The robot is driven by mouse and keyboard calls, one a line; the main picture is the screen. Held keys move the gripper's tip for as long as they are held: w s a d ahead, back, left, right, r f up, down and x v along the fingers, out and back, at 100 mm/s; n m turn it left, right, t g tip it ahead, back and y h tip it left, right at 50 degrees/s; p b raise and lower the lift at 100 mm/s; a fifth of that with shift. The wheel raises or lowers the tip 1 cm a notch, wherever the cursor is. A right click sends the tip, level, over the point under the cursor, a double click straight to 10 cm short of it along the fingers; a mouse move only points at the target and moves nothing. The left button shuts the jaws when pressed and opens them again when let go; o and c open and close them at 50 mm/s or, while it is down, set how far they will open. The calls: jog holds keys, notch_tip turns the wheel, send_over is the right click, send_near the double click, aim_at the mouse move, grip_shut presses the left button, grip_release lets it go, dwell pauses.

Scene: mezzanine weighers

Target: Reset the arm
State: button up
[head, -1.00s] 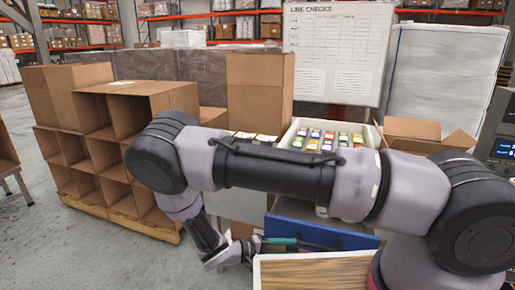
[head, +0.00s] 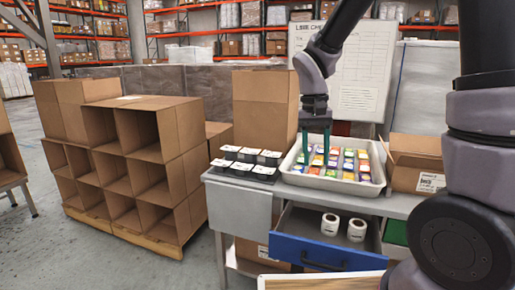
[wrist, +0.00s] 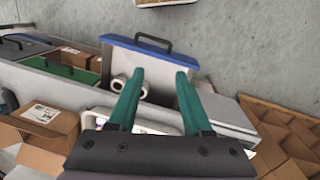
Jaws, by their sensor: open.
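My gripper (head: 317,150) has teal fingers that point down above the left part of a white tray (head: 330,184) of colourful packets on the grey workbench. It is open and empty. In the wrist view the two teal fingers of my gripper (wrist: 156,82) stand apart with nothing between them. My arm reaches up from the right side of the head view and bends down to the gripper. Whether the fingertips touch the packets cannot be told from the head view.
A blue-fronted drawer (head: 315,252) stands open below the tray, with two white rolls (head: 343,227) inside. Black-and-white packs (head: 245,163) sit left of the tray. An open carton (head: 418,170) stands at right. Stacked cardboard cubbies (head: 150,165) stand at left; the floor between is clear.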

jog(key=s+d+r+m+t+y, duration=0.1)
jog(key=s+d+r+t, duration=0.3)
jog(key=r, duration=0.4)
jog(key=s+d+r+m+t+y, duration=0.1)
jog(key=s+d+r+t+y, duration=0.1)
jog(key=s+d+r, duration=0.3)
notch_tip(320, 180, up, 4)
jog(key=shift+s+d+t, duration=0.15)
jog(key=shift+s+t, duration=0.25)
jog(key=shift+t, duration=0.5)
